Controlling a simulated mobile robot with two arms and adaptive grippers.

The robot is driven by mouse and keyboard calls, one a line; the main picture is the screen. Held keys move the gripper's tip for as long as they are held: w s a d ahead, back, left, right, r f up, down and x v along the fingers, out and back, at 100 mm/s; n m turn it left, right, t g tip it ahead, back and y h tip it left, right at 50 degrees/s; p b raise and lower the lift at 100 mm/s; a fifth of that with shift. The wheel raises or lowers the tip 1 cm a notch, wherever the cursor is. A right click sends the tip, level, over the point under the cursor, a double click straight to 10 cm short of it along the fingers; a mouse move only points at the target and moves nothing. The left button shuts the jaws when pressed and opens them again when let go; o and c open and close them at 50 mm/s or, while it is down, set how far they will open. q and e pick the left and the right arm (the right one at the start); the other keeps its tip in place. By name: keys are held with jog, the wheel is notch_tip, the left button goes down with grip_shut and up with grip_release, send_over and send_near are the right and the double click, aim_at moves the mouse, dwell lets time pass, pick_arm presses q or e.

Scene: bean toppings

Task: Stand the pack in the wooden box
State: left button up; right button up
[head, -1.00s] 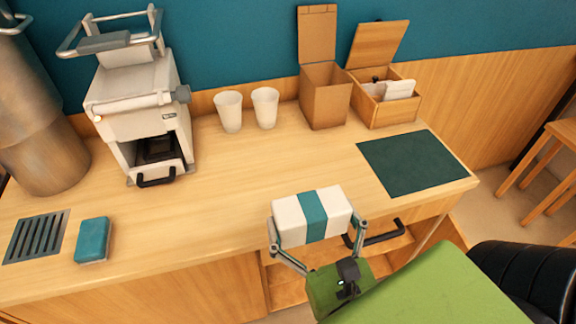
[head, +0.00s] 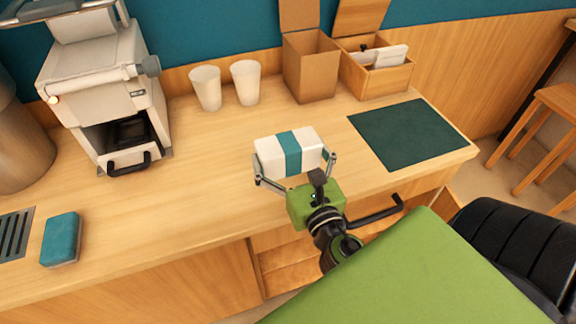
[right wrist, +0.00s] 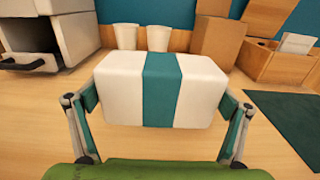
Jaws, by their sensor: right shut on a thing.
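The pack (head: 289,150) is a white block with a teal band around its middle. My right gripper (head: 295,168) is shut on it, a finger at each end, and holds it lying lengthwise above the counter's front part. In the right wrist view the pack (right wrist: 162,90) fills the middle between the fingers. The wooden box (head: 379,82) stands at the back right with its lid open upward. It has a divided inside holding white items and a small dark thing. The pack is apart from it, to the front left. My left gripper is not in view.
A taller, plain brown box (head: 310,72) with an open lid stands left of the wooden box. Two white cups (head: 206,88), a white machine (head: 105,90) and a teal sponge (head: 61,238) are further left. A dark green mat (head: 413,134) lies at right. The middle counter is clear.

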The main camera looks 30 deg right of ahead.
aim_at(288, 162)
jog(key=shift+w+d+f, duration=0.2)
jog(key=shift+w+f, duration=0.25)
jog(key=shift+f, duration=0.1)
jog(key=shift+w+d+f+b, duration=0.15)
jog(key=shift+f+b, duration=0.15)
jog(key=shift+f, duration=0.65)
jog(key=shift+w+f+b, duration=0.1)
jog(key=shift+f+b, duration=0.15)
jog(key=shift+f, duration=0.7)
jog(key=shift+f, duration=0.15)
jog(key=o, duration=0.9)
jog(key=shift+c, duration=0.2)
jog(key=shift+r, duration=0.2)
